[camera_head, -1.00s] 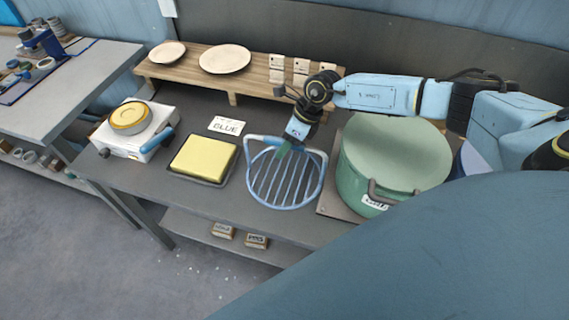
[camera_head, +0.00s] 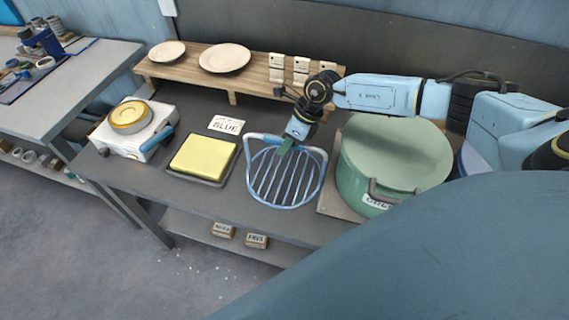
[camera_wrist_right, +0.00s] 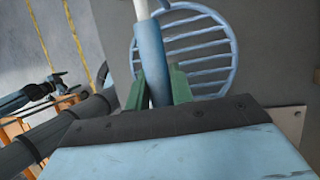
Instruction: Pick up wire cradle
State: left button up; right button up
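The wire cradle (camera_head: 266,190) is a round, pale blue rack of parallel bars with a raised handle. It is at the front middle of the dark table in the head view, left of the green pot. My right gripper (camera_head: 285,148) reaches down to the handle at the cradle's back. In the right wrist view its green fingers (camera_wrist_right: 158,88) are on either side of the blue grip of the wire cradle (camera_wrist_right: 200,45) and look closed on it. The contact is partly hidden behind the gripper body. My left gripper is not in view.
A green lidded pot (camera_head: 395,160) stands close right of the cradle. A wooden shelf with plates (camera_head: 190,68) runs behind. A white device (camera_head: 133,130) stands far left.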

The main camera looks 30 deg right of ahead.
grip_shut()
jog(key=shift+r, duration=0.1)
